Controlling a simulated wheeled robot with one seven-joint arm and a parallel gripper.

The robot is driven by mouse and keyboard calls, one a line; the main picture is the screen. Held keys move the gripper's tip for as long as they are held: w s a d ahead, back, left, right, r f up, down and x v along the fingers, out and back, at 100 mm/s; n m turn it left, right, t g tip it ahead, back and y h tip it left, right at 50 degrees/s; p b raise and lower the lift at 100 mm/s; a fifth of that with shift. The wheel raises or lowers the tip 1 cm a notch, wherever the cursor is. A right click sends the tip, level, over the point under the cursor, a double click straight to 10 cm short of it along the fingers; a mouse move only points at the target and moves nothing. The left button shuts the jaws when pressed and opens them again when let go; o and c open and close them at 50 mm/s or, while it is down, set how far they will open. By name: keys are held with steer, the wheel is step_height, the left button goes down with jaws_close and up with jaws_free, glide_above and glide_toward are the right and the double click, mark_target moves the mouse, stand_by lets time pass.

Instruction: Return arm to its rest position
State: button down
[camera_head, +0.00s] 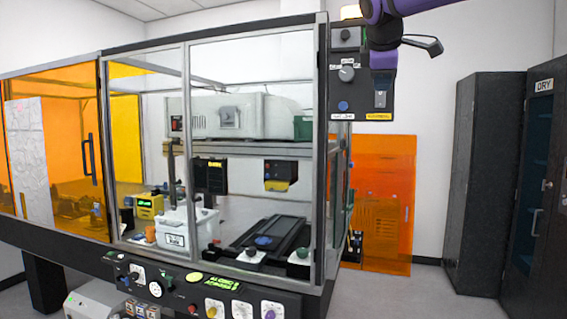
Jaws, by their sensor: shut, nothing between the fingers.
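My purple arm (405,8) reaches in from the top right of the head view. Its end bends down in front of a dark control panel. My gripper (380,100) points downward there, shut and empty. It overlaps the right side of the panel in the picture; I cannot tell whether it touches it. The dark control panel (343,90) hangs at the right front post of the enclosure, with a grey knob, a blue button and a yellow label. A dark bracket-like part sticks out to the right of my arm's end.
A glazed enclosure (323,160) with instruments fills the left and middle. A long control strip (180,288) runs along its front edge. An orange panel (385,200) stands behind it. Dark cabinets (487,180) stand at the right. The floor (430,292) between is clear.

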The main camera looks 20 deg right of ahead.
steer(key=s+a+f+m+g+y, duration=0.1)
steer(key=s+a+f+m, duration=0.3)
steer(key=s+f, duration=0.9)
steer(key=s+a+f+m+g+y, duration=0.1)
steer(key=s+a+f+m+y, duration=0.3)
steer(key=s+f, duration=1)
step_height(320, 180, down, 3)
steer(key=a+m, duration=0.1)
steer(key=m, duration=0.2)
steer(key=shift+s+a+f, duration=0.2)
steer(key=shift+s+a, duration=0.05)
steer(key=shift+s, duration=0.05)
